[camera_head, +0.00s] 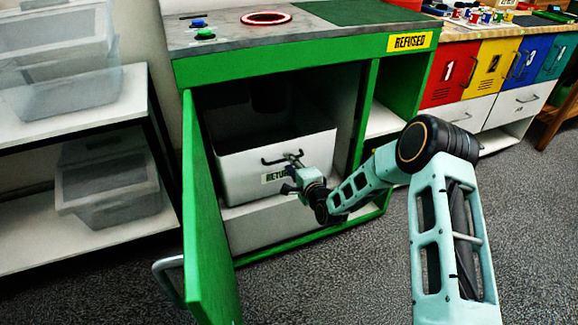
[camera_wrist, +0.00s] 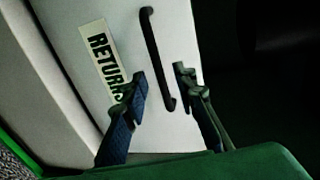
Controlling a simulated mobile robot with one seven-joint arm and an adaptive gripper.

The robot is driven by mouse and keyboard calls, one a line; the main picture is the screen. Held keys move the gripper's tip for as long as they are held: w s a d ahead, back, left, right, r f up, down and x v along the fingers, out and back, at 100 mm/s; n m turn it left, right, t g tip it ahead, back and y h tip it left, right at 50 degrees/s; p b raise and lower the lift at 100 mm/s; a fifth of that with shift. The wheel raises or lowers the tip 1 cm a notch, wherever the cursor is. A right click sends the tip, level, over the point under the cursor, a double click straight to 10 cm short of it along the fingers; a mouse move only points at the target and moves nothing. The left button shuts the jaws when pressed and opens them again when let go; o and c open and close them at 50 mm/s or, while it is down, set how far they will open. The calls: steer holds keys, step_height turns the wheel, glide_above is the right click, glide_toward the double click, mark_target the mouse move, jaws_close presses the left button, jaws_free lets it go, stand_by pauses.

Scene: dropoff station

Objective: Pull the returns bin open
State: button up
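The returns bin (camera_head: 235,172) is a white box inside the green cabinet, with a dark inside and a "RETURNS" label on its front. Its dark bar handle (camera_head: 272,161) sits on the front face above the label. In the wrist view the bin front (camera_wrist: 80,40), the label (camera_wrist: 103,55) and the handle (camera_wrist: 151,40) show close up. My gripper (camera_head: 292,165) is at the right part of the handle. In the wrist view its two fingers (camera_wrist: 159,78) are apart, one on each side of the handle's lower end. I cannot tell whether they touch it.
The green cabinet door (camera_head: 205,225) stands open on the left, with a metal pull (camera_head: 167,280) low on its outer side. A shelf with clear tubs (camera_head: 110,190) is further left. Coloured lockers (camera_head: 445,75) stand at the right. Grey floor (camera_head: 335,275) in front is clear.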

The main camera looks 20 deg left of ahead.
steer(key=shift+w+a+f, duration=0.15)
steer(key=shift+w+a, duration=0.2)
steer(key=shift+w, duration=0.15)
steer(key=shift+c, duration=0.6)
jaws_close()
